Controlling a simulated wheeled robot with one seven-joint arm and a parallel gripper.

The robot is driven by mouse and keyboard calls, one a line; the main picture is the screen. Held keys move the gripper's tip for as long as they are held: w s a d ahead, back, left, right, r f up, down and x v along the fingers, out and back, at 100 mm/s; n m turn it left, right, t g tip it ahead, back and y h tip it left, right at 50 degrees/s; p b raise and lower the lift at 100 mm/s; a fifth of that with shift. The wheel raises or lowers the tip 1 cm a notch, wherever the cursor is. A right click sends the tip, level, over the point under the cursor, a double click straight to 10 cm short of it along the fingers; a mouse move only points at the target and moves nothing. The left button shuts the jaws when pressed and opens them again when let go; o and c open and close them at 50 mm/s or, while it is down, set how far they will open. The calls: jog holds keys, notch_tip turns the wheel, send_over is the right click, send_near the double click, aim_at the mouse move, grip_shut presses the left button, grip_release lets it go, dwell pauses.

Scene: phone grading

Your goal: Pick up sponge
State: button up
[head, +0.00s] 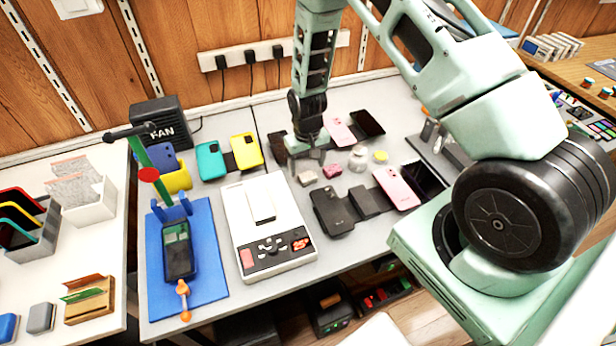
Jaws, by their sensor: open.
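Two small blocks lie on the grey bench in front of my gripper: a beige-pink one (307,178) and a darker pink one (332,171). Either may be the sponge; at this size I cannot tell which. My gripper (306,163) points down, open, with nothing seen between its fingers. It is just behind and above the beige-pink block, with the darker pink block to its right. I cannot tell its exact height over the bench.
A small clear jar (357,165) and a yellow round tin (380,157) stand right of the blocks. Dark phones (332,212) lie in front, a pink phone (396,187) to the right. A white tester (238,222) and a blue mat (209,285) fill the left.

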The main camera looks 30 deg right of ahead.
aim_at(308, 176)
jog(key=shift+d+f+p, duration=0.1)
jog(key=shift+f+p, duration=0.5)
jog(key=shift+f, duration=1.5)
jog(key=c, duration=1.1)
